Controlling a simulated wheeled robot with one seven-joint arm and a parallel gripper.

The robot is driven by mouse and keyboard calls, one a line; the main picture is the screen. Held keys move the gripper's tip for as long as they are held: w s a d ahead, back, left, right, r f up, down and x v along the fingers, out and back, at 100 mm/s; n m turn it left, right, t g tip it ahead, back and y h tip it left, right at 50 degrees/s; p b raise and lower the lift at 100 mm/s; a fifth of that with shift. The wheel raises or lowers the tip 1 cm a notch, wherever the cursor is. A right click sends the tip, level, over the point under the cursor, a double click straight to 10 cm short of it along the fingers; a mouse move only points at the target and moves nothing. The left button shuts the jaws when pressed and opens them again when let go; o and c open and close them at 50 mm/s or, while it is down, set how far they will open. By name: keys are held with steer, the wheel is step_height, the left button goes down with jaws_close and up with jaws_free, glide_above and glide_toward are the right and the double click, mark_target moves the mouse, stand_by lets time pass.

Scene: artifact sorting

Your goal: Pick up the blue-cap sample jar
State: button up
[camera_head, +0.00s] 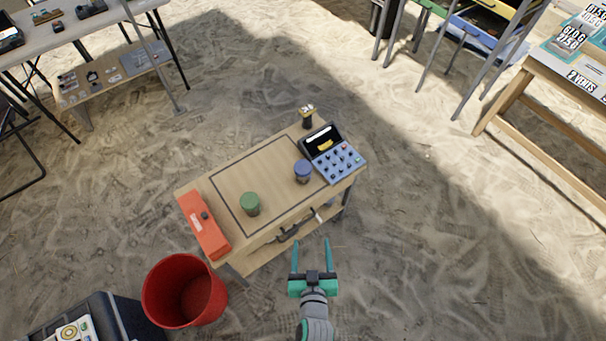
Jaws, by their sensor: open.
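The blue-cap sample jar (302,171) stands upright on the small wooden table (235,182), towards its right end and close to the blue case. A green-cap jar (250,203) stands on the same table further left, inside a dark outlined rectangle. My gripper (311,246) is open and empty. In the picture it is in front of the table's near edge, below the blue-cap jar and apart from it. Its two teal fingers point towards the table. Nothing hides the top of the blue-cap jar.
A blue case (336,165) with small items and an open dark lid sits right of the jar. A dark jar (307,116) stands behind it. An orange box (204,224) lies at the table's left end. A red bucket (184,290) stands on the sand. Sand right of my gripper is clear.

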steer(key=w+f+y, duration=0.1)
steer(key=w+f, duration=0.1)
steer(key=w, duration=0.9)
steer(key=n+y, duration=0.2)
glide_toward(305, 176)
steer(key=shift+w+a+f+g, duration=0.15)
steer(key=shift+w+f, duration=0.15)
steer(key=shift+w, duration=0.3)
steer(key=shift+w+a+f+g, duration=0.15)
steer(key=shift+w+f, duration=0.15)
steer(key=shift+w, duration=0.25)
steer(key=x, duration=0.4)
steer(key=shift+w, duration=0.25)
steer(key=shift+x, duration=3.25)
steer(key=c, duration=1.2)
